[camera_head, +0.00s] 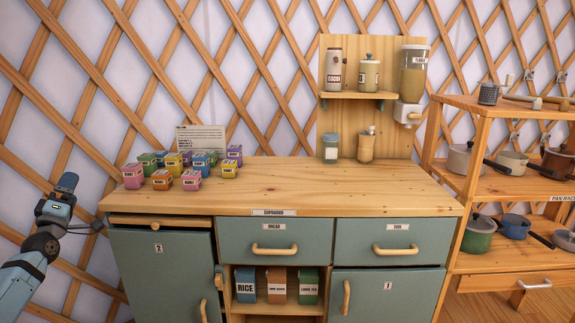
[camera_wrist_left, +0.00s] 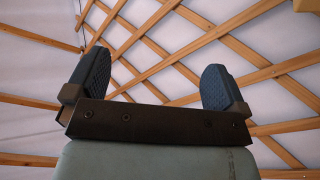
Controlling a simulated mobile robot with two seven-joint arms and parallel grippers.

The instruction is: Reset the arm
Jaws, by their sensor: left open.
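My left arm comes in from the left edge of the head view. Its gripper (camera_head: 66,188) is raised beside the cupboard's left end, apart from it. In the left wrist view the two dark blue fingers of this gripper (camera_wrist_left: 157,85) stand wide apart with nothing between them. Behind them that view shows only the lattice wall (camera_wrist_left: 175,51) and pale cloth. My right gripper is in neither view.
The cupboard (camera_head: 350,188) has blue-green doors and drawers. Several small coloured boxes (camera_head: 181,165) stand on its top at the left. A wooden shelf (camera_head: 357,95) holds jars. A pan rack (camera_head: 500,185) stands at the right. The middle of the top is clear.

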